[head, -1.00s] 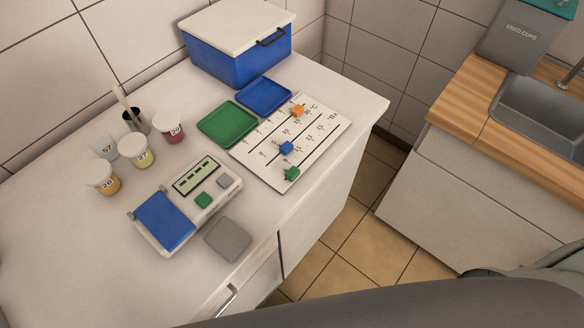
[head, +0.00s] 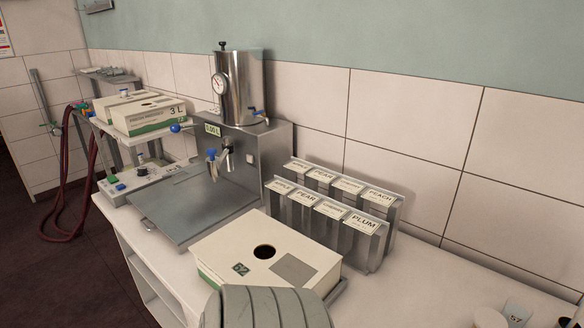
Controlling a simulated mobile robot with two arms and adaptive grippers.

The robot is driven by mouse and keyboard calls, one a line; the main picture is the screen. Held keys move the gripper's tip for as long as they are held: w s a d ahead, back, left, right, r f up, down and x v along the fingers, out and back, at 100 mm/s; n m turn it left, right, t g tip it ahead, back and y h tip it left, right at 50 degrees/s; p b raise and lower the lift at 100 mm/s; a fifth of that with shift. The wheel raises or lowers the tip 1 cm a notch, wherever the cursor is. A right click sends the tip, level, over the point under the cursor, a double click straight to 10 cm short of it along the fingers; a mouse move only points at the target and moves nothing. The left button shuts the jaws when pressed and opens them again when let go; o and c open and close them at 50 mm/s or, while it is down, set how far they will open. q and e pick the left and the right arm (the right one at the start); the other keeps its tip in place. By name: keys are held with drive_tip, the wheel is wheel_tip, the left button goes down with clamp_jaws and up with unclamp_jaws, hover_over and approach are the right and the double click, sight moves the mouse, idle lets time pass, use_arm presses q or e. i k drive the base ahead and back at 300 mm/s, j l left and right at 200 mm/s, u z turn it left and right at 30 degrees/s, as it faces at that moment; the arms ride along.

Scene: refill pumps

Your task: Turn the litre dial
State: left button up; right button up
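A low grey control box (head: 143,183) stands at the left of the counter. It bears a green button, a blue button and a small round grey knob (head: 141,171), which may be the litre dial; its marks are too small to read. A steel filling machine (head: 240,150) stands right of it, with a small display (head: 213,130) that seems to read 0.00 L, a round gauge (head: 219,84) and a blue-topped tap (head: 212,160). Neither gripper's fingers show in the head view.
A white box marked 62 (head: 235,245) with a round hole stands in front, partly hidden by a grey ribbed part. A rack of labelled pouches (head: 335,210) stands behind it. White 3 L boxes (head: 150,115) sit on a raised shelf at left. Dark red hoses (head: 68,180) hang beside it.

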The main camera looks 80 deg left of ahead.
sight(141, 172)
drive_tip(key=k+u, duration=0.25)
drive_tip(key=k, duration=0.15)
drive_tip(key=k+j+u, duration=0.3)
drive_tip(key=l+u, duration=0.1)
drive_tip(key=u, duration=2.6)
drive_tip(key=i+j+z, duration=0.2)
drive_tip(key=z, duration=0.3)
drive_tip(key=i+j+z, duration=0.15)
drive_tip(key=z, duration=0.3)
drive_tip(key=j, duration=0.1)
